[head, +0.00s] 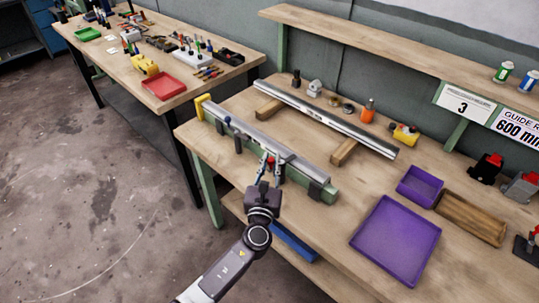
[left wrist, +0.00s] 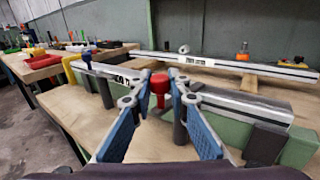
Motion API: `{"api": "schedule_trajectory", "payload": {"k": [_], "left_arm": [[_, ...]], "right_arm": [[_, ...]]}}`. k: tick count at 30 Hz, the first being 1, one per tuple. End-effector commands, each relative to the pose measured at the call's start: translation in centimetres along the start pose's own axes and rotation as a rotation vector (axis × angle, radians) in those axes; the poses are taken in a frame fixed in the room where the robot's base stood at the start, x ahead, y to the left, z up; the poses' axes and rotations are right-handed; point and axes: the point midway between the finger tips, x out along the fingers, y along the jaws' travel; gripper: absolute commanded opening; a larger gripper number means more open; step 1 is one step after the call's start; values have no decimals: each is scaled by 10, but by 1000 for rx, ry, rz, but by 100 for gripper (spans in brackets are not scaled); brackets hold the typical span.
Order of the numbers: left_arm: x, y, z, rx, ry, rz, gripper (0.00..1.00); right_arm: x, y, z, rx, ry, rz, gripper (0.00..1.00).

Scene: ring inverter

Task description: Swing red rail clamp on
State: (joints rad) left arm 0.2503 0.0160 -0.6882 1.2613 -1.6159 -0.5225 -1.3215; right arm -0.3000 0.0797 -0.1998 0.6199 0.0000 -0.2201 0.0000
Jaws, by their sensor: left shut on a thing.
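My left gripper (head: 270,165) reaches in from the bottom of the head view to the near side of the rail fixture. In the left wrist view its blue-padded fingers (left wrist: 160,80) are closed around the red rail clamp (left wrist: 160,88), a red knob on a dark post. A little of the red clamp (head: 271,160) also shows between the fingers in the head view. The silver rail (head: 240,136) lies on the green fixture beam (head: 322,191). A blue clamp (head: 227,121) stands farther left along the rail. My right gripper does not show.
A second long rail (head: 330,121) rests on wooden blocks behind the fixture. Purple trays (head: 400,230) and a wooden box (head: 470,218) lie to the right. A shelf (head: 400,48) runs along the wall. Bare bench top shows between fixture and purple trays.

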Motion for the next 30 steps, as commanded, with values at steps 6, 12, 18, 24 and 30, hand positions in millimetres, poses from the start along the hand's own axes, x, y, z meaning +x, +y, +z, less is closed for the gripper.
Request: {"api": "schedule_trajectory", "payload": {"k": [6,12,18,24,30], "left_arm": [[-3,-6,-1,-2,-1,117,0],[-5,-8,0,0,-1,178,0],[-6,-8,0,1,0,199,0],[-6,-8,0,1,1,200,0],[-6,-8,0,0,1,199,22]], "right_arm": [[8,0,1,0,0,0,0],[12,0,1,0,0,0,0],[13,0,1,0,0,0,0],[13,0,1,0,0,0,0],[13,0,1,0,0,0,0]]}}
